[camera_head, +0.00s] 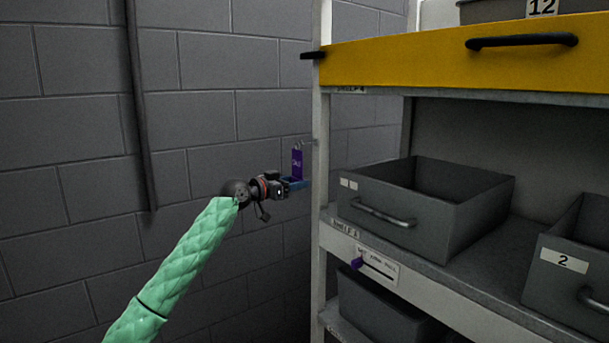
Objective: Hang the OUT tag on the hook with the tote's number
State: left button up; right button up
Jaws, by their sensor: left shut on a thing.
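My left gripper (296,184) is beside the left post of the shelf rack. It is shut on the purple OUT tag (297,164), which stands upright above the blue fingertips. The lettering on the tag is too small to read surely. Small metal hooks (300,146) show at the tag's top, near the post; I cannot tell whether the tag touches one. Any hook numbers are not readable. A grey tote (440,228) with two small blank-looking labels sits on the middle shelf. Another tote (545,283) is marked 2, and one at the top (490,12) is marked 12. My right gripper is not in view.
The rack's left post (320,180) and the yellow drawer front (450,62) with its black handle are close to my gripper's right. A purple piece (356,263) sticks out at a shelf-edge label. A lower tote (385,308) is below. A block wall (80,190) stands behind.

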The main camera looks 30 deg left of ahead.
pick_arm(q)
jog(key=s+d+r+p, duration=0.1)
jog(key=d+r+p, duration=0.15)
jog(key=r, duration=0.95)
jog(key=s+d+r+m+h+p, duration=0.1)
jog(key=s+d+r, duration=0.15)
jog(key=r, duration=0.95)
jog(key=s+d+r+p, duration=0.1)
jog(key=d+r+p, duration=0.15)
jog(key=r, duration=0.95)
jog(key=s+d+r+g+h+p, duration=0.1)
jog(key=s+d+r, duration=0.2)
jog(key=d+r, duration=0.3)
jog(key=s+d+r+p, duration=0.1)
jog(key=s+d+r, duration=0.3)
jog(key=r, duration=0.4)
notch_tip(320, 180, down, 6)
jog(key=w+n+t+y, duration=0.1)
jog(key=y, duration=0.1)
jog(key=shift+f, duration=0.15)
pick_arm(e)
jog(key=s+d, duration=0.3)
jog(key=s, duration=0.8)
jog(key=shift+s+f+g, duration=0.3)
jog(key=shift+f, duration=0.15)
pick_arm(q)
jog(key=shift+w, duration=0.2)
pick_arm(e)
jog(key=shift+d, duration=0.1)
